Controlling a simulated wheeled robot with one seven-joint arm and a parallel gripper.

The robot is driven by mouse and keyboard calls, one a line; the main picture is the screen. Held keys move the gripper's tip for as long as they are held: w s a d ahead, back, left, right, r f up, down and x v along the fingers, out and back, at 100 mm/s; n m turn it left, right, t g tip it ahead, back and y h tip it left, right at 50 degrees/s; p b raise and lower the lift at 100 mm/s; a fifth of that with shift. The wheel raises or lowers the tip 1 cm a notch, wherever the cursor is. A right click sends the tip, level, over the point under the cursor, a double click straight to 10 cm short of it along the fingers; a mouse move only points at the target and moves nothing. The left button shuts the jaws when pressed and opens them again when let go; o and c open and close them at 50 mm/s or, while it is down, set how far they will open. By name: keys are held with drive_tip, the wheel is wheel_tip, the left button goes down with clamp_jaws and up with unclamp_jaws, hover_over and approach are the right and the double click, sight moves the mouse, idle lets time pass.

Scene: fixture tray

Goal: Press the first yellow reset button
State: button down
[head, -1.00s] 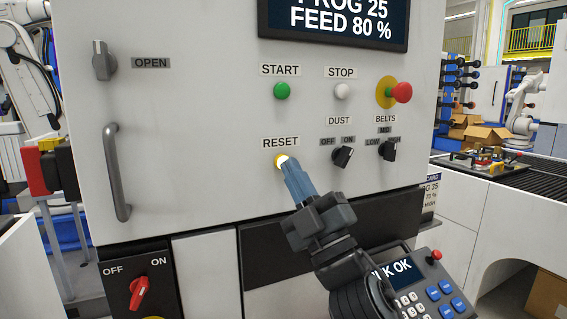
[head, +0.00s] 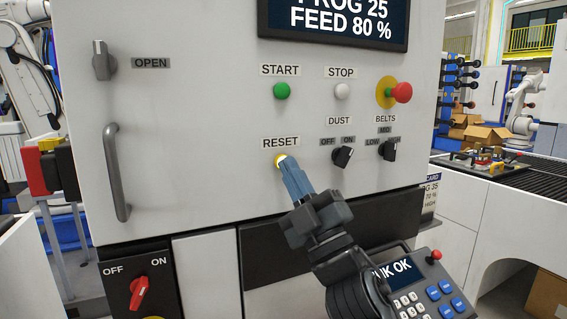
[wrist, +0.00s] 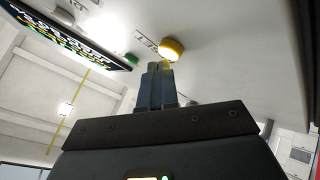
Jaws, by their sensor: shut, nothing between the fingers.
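The yellow reset button (head: 278,160) sits on the white machine panel under the RESET label. It shows a bright, lit-looking spot beside my fingertips. In the wrist view the yellow button (wrist: 172,48) stands out from the panel just beyond the fingertips. My gripper (head: 288,165) is shut and empty, with its blue-grey fingers together and pointing at the button. The fingertips (wrist: 158,68) overlap the button's lower edge in both views. I cannot tell whether they touch it or whether it is pushed in.
Above are the green START button (head: 282,91), the white STOP button (head: 342,91) and a red emergency knob (head: 401,92). The DUST knob (head: 343,156) and BELTS knob (head: 388,150) are to the right. A door handle (head: 117,172) protrudes at left. A keypad (head: 425,290) is below.

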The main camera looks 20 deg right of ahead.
drive_tip(key=shift+w, duration=0.45)
idle(0.4)
drive_tip(key=shift+s, duration=0.9)
drive_tip(key=shift+s, duration=0.1)
drive_tip(key=s+p, duration=0.1)
drive_tip(key=s, duration=0.3)
drive_tip(key=shift+s, duration=0.4)
drive_tip(key=shift+f, duration=0.15)
idle(0.5)
